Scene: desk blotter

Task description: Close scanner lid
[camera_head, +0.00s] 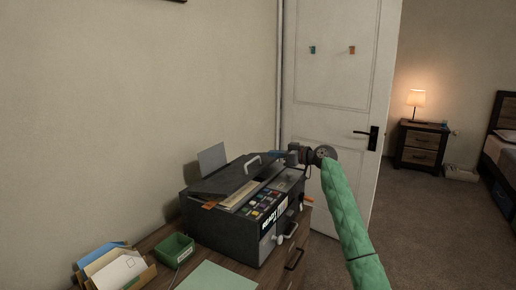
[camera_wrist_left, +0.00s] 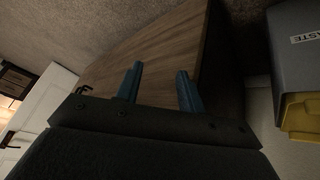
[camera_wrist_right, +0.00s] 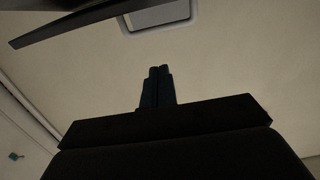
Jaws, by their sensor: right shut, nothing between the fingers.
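The dark scanner (camera_head: 225,225) stands on the desk. Its lid (camera_head: 222,178) is tilted partly open, raised above the bed, with a pale loop handle (camera_head: 253,162) on it. In the right wrist view, the lid's dark edge (camera_wrist_right: 75,25) crosses the upper left and the handle (camera_wrist_right: 160,27) is at the top. My right gripper (camera_head: 273,153) is shut and empty, beside the lid's right side near the handle; I cannot tell if it touches. My left gripper (camera_wrist_left: 158,85) is open and empty near the wooden desk side, outside the head view.
The wooden desk (camera_head: 155,240) holds a green tray (camera_head: 174,250), a paper organiser (camera_head: 115,268) and a green sheet (camera_head: 217,277). A grey waste bin (camera_wrist_left: 297,50) is in the left wrist view. A white door (camera_head: 335,85) stands behind my right arm.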

